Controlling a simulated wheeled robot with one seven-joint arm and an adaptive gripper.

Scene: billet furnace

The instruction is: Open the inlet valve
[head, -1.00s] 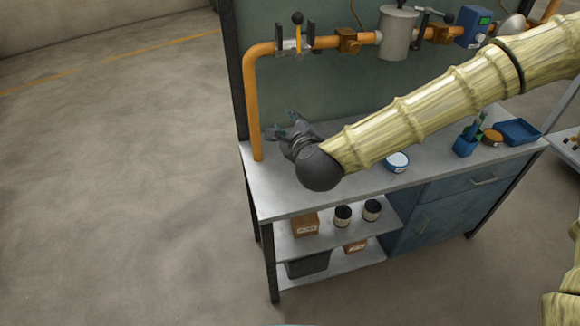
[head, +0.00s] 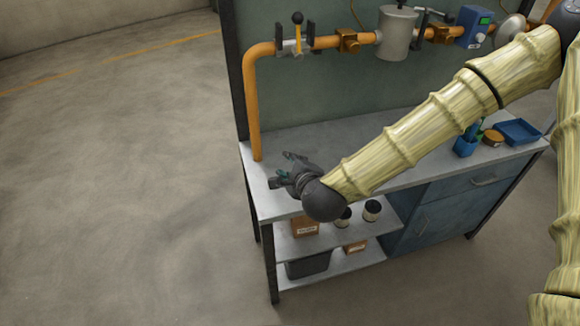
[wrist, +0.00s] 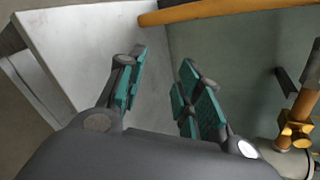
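The valve (head: 298,46) is on the orange pipe at the upper left of the panel in the head view. Its yellow lever stands upright across the pipe, with a black knob on top and a dark bracket on each side. I take it to be the inlet valve. My gripper (head: 279,170) is over the left end of the bench, well below the valve and apart from it. In the wrist view my gripper (wrist: 160,88) has its teal-padded fingers spread with nothing between them. A dark bracket (wrist: 287,82) shows at the right there; the lever is not clearly visible.
The orange pipe (head: 253,110) drops to the bench top (head: 345,135) at the left. A brass fitting (head: 347,41), a grey canister (head: 397,34) and a blue meter (head: 474,28) follow along the pipe. A blue tray (head: 516,131) lies at the right. Floor at left is clear.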

